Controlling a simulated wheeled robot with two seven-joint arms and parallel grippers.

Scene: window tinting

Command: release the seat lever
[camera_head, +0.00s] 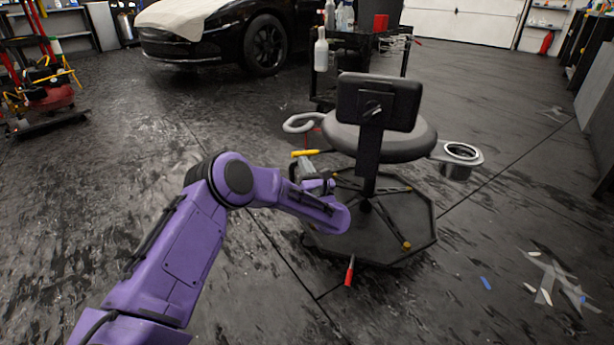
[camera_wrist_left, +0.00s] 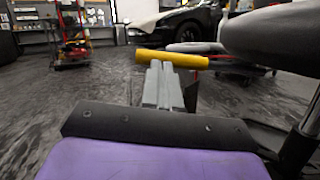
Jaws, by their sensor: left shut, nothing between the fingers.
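A yellow handle, which looks like the seat lever (camera_head: 305,153), sticks out to the left below the round black stool seat (camera_head: 405,150). In the left wrist view the lever (camera_wrist_left: 172,59) lies crosswise at my fingertips, and the seat (camera_wrist_left: 275,38) is at the upper right. My left gripper (camera_head: 306,165) is at the lever, its grey fingers shut with nothing between them. In the left wrist view the fingers (camera_wrist_left: 160,68) point up at the lever's underside; I cannot tell whether they touch it. My right gripper is not in view.
A red-handled tool (camera_head: 349,272) is at the base's front edge. A black car (camera_head: 225,35) and a cart (camera_head: 340,45) stand behind.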

